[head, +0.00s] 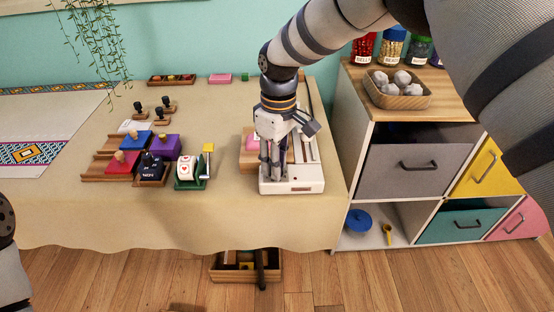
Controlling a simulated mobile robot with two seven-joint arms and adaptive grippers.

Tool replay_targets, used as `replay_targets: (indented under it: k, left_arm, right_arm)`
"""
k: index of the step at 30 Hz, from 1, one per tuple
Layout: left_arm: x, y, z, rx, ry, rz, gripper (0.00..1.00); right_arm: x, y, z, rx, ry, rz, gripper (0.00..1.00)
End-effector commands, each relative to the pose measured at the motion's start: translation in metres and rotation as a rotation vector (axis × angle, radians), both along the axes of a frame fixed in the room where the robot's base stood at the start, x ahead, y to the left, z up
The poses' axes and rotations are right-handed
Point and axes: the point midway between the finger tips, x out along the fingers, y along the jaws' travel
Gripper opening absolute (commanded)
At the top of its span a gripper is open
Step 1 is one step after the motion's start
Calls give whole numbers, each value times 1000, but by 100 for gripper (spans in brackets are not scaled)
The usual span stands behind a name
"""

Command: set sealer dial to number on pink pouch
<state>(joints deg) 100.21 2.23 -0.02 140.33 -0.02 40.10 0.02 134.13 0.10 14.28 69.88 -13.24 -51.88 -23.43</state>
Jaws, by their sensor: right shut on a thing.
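The white sealer (308,178) stands near the right end of the cloth-covered table. My right gripper (272,178) points down over its front left part, with its fingers shut at the sealer's dial. The fingers hide the dial, so its setting cannot be read. A pink item (251,140), perhaps the pink pouch, lies on a wooden board just behind and left of the gripper, partly hidden. No number on it is readable. Only a piece of my left arm shows at the left edge; its gripper is out of view.
A green roll holder (187,172), a dark block set (151,169), a purple box (166,147) and stamps (154,110) stand left of the sealer. A shelf (343,150) with drawers is close on the right. A wooden crate (230,274) sits on the floor below.

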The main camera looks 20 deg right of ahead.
Motion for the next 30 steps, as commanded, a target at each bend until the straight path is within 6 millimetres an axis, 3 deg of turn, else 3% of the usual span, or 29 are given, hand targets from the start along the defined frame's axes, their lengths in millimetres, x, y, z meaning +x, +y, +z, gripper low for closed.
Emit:
replay_targets:
  k: [15, 30]
  left_arm:
    - [8, 0, 7, 0, -26, 1, 40]
    - [9, 0, 9, 0, -32, 1, 40]
  right_arm:
    - [-1, 0, 0, -1, 0, -394, 0]
    - [-1, 0, -1, 0, 2, -526, 0]
